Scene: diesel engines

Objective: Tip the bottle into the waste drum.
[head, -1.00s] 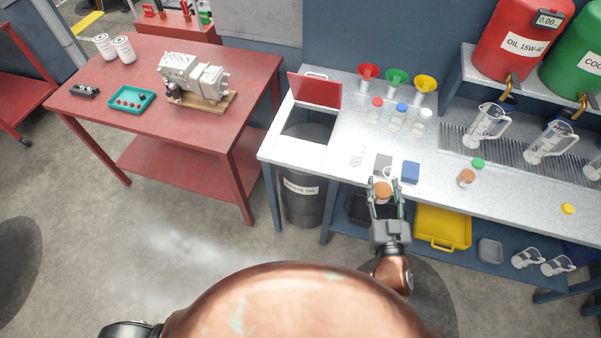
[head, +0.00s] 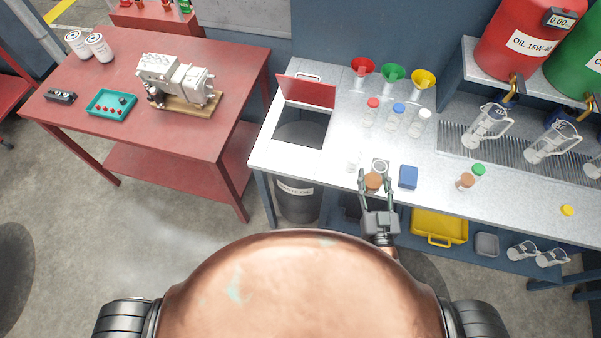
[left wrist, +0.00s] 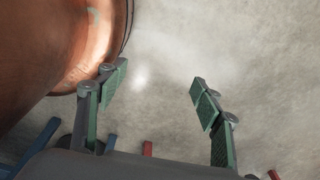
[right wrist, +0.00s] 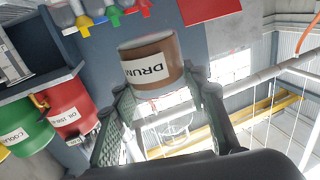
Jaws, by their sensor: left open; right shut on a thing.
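My right gripper (head: 374,178) is shut on a brown bottle (head: 372,181) and holds it at the front edge of the workbench. In the right wrist view the bottle (right wrist: 148,58) has a white label reading "DRUM", which appears upside down; its mouth is not clear to see. The dark waste drum (head: 298,203), labelled for waste oil, stands under a square opening at the bench's left end, left of the bottle. The red lid (head: 306,92) over the opening is raised. My left gripper (left wrist: 158,80) is open and empty above the floor, out of the head view.
A blue block (head: 408,177), a small clear cup (head: 352,162) and a grey square plate (head: 380,166) are near the bottle. Capped bottles (head: 397,118) and funnels (head: 393,75) stand behind. A red table (head: 190,130) with an engine part is at left, across a floor gap.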

